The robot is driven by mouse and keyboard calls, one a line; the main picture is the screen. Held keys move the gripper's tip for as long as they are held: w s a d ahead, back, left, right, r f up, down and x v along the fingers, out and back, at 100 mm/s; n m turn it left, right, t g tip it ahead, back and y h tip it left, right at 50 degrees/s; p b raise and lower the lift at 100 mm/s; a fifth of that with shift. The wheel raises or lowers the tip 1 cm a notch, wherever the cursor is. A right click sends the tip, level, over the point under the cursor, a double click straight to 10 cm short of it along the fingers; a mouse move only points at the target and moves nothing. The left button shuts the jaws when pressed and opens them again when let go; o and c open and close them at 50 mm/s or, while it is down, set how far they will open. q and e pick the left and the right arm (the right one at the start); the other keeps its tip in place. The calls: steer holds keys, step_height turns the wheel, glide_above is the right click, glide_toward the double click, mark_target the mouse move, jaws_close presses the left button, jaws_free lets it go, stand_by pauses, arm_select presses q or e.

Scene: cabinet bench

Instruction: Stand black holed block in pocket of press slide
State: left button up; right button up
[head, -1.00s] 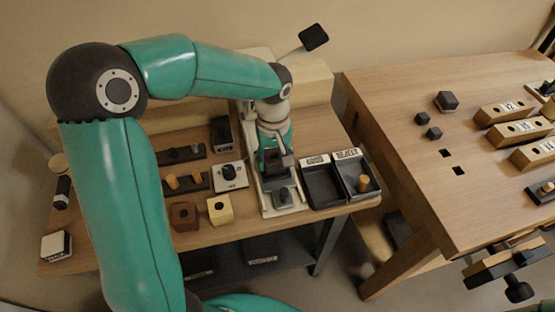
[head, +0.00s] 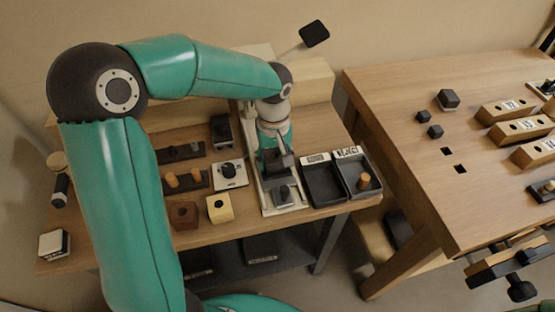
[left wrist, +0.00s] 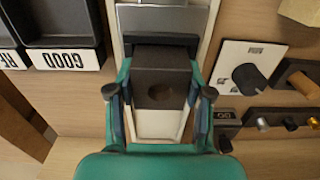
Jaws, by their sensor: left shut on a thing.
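The black holed block (left wrist: 162,66) is between the two fingers of my left gripper (left wrist: 160,92) in the left wrist view, its round hole facing the camera. My left gripper (head: 277,160) is shut on it, over the pale track of the press (head: 266,199). A grey metal part of the press slide (left wrist: 160,20) is right beside the block at the top of the wrist view, and also shows in the head view (head: 285,196). The block covers the pocket area, so I cannot tell whether it is seated or held above. My right gripper is not in view.
A GOOD tray (head: 340,197) and a REJECT tray (head: 374,190) stand right of the press. A white plate with a black knob (head: 243,175), a yellow block (head: 220,213) and a brown block (head: 184,220) are to its left. Another bench (head: 430,180) is at right.

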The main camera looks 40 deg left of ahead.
arm_select(q)
steer(key=shift+f, duration=0.15)
steer(key=o, duration=1.2)
steer(key=shift+o, duration=0.9)
steer(key=shift+r, duration=0.2)
steer(key=shift+r+p, duration=2.5)
steer(key=shift+r, duration=0.9)
